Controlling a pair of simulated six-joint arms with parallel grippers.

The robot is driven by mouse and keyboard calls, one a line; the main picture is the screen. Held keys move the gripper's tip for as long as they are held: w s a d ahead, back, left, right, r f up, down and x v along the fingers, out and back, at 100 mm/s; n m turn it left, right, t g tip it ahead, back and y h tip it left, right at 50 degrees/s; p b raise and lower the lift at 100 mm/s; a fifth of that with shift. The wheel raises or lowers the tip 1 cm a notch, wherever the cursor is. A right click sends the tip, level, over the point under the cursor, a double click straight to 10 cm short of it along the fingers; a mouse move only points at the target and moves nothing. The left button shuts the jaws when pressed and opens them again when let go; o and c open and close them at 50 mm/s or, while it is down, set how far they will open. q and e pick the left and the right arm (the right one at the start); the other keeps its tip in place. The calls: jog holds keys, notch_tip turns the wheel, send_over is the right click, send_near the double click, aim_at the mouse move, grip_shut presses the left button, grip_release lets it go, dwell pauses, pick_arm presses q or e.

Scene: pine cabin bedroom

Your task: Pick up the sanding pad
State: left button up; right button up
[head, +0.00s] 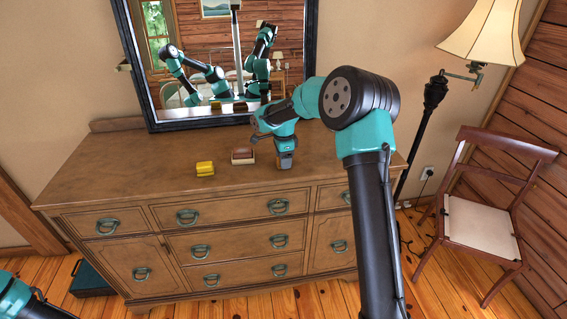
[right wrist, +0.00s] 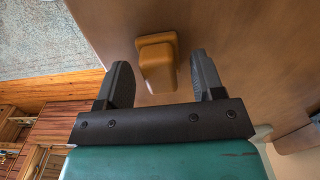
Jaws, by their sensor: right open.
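The sanding pad looks to be the small yellow block (head: 205,168) lying on the dresser top, left of centre in the head view. In the right wrist view a golden-tan stepped block (right wrist: 156,62), which I take to be the same pad, lies ahead between the fingers. My right gripper (head: 262,124) is over the dresser, to the right of the yellow block, its fingers partly hard to make out. Of my left arm only a teal part shows, at the lower left.
A lamp (head: 485,32) and chair (head: 484,225) stand right.

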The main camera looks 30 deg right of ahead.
jog(key=c, duration=1)
jog(key=shift+r, duration=0.15)
jog(key=shift+r, duration=1.5)
jog(key=shift+s+a+r, duration=0.15)
jog(key=shift+s, duration=0.05)
jog(key=s+a+r, duration=0.1)
jog(key=s+a, duration=0.7)
jog(key=s, duration=0.5)
jog(key=shift+s+r, duration=0.15)
jog(key=shift+r, duration=0.05)
